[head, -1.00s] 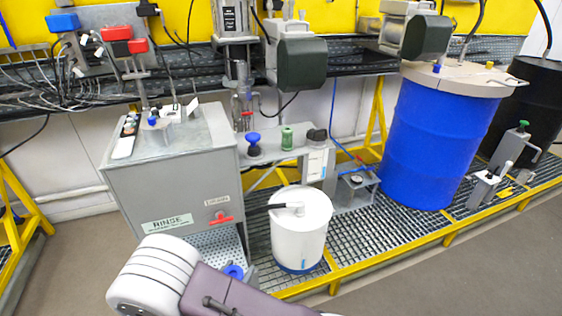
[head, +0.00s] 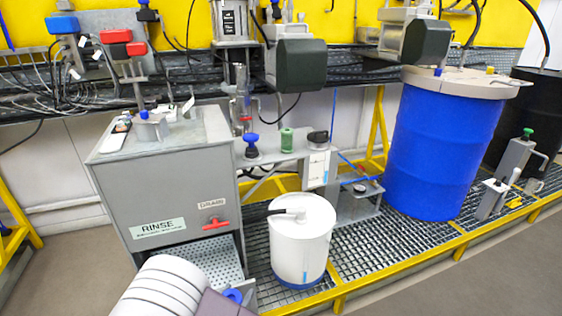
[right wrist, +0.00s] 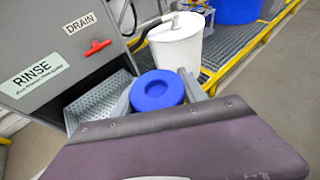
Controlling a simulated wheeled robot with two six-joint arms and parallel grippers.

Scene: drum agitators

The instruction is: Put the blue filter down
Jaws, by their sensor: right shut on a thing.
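The blue filter (right wrist: 158,90) shows from above in the right wrist view as a round blue piece with a dished top. My right gripper (right wrist: 157,96) is shut on it, with a finger on each side. In the head view only a small blue part of the filter (head: 233,295) shows at the bottom, beside my arm, which hides the rest. The filter is in front of the perforated tray (head: 205,262) below the rinse tank. I cannot tell whether its underside touches anything. My left gripper is not in view.
The grey rinse tank (head: 165,190) with a red drain handle (head: 216,222) stands behind. A white bucket (head: 302,240) stands close on the right, on the grating. A shelf holds a blue-topped piece (head: 251,146) and a green one (head: 287,141). A large blue drum (head: 440,150) is farther right.

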